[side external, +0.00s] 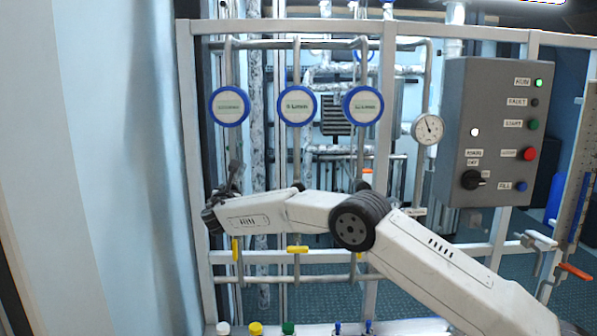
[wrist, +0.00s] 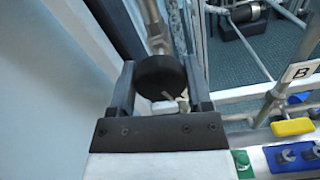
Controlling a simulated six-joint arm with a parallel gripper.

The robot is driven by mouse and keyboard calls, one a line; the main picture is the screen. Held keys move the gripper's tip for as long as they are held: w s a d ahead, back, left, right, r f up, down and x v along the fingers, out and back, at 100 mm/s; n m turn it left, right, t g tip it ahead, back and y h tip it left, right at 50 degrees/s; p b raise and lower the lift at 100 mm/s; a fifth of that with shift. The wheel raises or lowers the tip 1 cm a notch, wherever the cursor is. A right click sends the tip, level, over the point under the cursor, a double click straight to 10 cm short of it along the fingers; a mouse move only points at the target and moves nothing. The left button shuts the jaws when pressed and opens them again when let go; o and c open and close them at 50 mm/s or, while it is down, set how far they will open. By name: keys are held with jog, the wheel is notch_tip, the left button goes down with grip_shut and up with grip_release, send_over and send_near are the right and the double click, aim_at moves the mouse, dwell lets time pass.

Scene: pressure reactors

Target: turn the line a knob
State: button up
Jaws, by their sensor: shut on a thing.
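A black round knob (wrist: 160,76) sits between the two dark fingers of my gripper (wrist: 160,82) in the wrist view, on a metal pipe that rises behind it. I take it as the line A knob; no A label is readable. My gripper is shut on it, one finger at each side. A small white piece (wrist: 164,107) shows between the knob and the gripper's base. In the side view my gripper (side external: 236,175) is at the leftmost pipe, and I cannot make out the knob there.
Blue-rimmed round discs (side external: 297,105) hang above the pipes. A gauge (side external: 428,129) and a grey control box (side external: 498,132) stand to the right. A B label (wrist: 299,71) and a yellow part (wrist: 292,127) lie right of my gripper. A pale wall (wrist: 50,75) is close on the left.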

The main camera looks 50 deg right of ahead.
dwell(0.3)
jog(key=o, duration=1.3)
jog(key=shift+a, duration=0.1)
jog(key=shift+v, duration=3.85)
jog(key=shift+s, duration=0.1)
